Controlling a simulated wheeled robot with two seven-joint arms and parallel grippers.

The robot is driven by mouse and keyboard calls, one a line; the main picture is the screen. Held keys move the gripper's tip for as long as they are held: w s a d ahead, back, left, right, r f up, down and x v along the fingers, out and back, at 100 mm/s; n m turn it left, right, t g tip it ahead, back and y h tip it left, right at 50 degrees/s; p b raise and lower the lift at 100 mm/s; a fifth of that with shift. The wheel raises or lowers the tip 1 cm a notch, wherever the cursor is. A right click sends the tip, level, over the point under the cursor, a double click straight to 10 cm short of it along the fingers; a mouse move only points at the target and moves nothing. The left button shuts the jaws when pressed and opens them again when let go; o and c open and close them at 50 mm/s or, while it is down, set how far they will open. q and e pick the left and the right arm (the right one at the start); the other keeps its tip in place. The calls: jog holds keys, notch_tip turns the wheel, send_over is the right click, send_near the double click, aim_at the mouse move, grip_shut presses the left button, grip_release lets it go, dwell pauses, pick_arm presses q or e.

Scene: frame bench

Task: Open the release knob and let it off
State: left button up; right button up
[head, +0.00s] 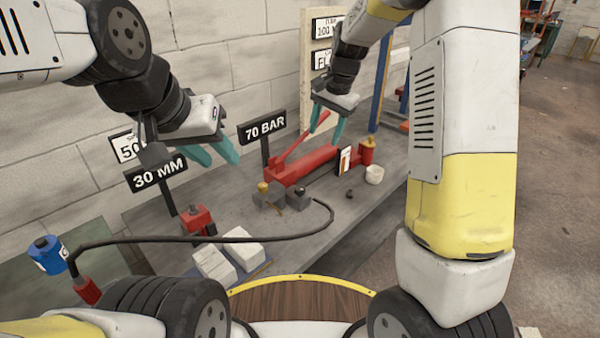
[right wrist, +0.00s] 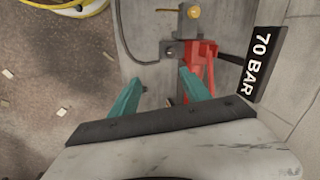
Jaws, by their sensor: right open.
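A red hand pump (head: 308,165) with a raised red lever lies on the grey bench; it also shows in the right wrist view (right wrist: 200,62). At its near end sit a brass knob (head: 263,187) and a dark round knob (head: 300,190). The brass knob (right wrist: 194,12) and dark knob (right wrist: 171,51) show in the right wrist view too. I cannot tell for certain which is the release knob. My right gripper (head: 329,130) is open above the pump, its fingers (right wrist: 160,93) apart and empty. My left gripper (head: 210,160) is open and empty, left of the pump.
A black hose (head: 200,240) runs from the dark knob's block to a red coupling (head: 87,291). Signs reading 70 BAR (head: 262,128) and 30 MM (head: 157,173) stand behind. White blocks (head: 243,248), a red cylinder (head: 197,219), an orange-red can (head: 367,152) and a white cup (head: 374,174) stand nearby.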

jog(key=m+g+h, duration=0.1)
jog(key=m+h, duration=0.1)
send_near(300, 188)
jog(key=shift+g, duration=0.3)
jog(key=f, duration=0.8)
jog(key=shift+w+f, duration=0.3)
jog(key=shift+f, duration=0.05)
jog(key=shift+c, duration=0.2)
grip_shut()
